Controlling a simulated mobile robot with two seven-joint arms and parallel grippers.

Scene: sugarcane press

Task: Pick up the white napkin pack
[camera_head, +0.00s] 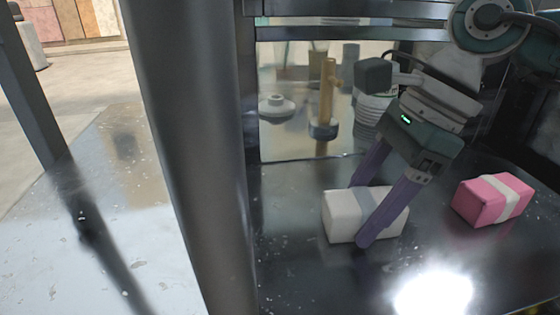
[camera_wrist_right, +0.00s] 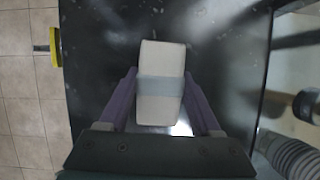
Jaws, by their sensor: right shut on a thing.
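The white napkin pack (camera_head: 341,216) has a grey band around its middle and rests on, or very close above, the dark metal surface in the head view. My right gripper (camera_head: 360,214) reaches down over it with one purple finger on each side, shut on the pack. In the right wrist view the white napkin pack (camera_wrist_right: 160,90) lies lengthwise between the fingers of my right gripper (camera_wrist_right: 160,100). Whether its underside touches the surface cannot be told. My left gripper is not in view.
A pink pack (camera_head: 484,202) with a white band lies to the right on the dark surface (camera_head: 300,275). A thick grey post (camera_head: 190,150) stands left of the work area. Behind are a glass-like panel and a wooden-handled tool (camera_head: 326,95). A yellow object (camera_wrist_right: 54,47) shows at the wrist view's left.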

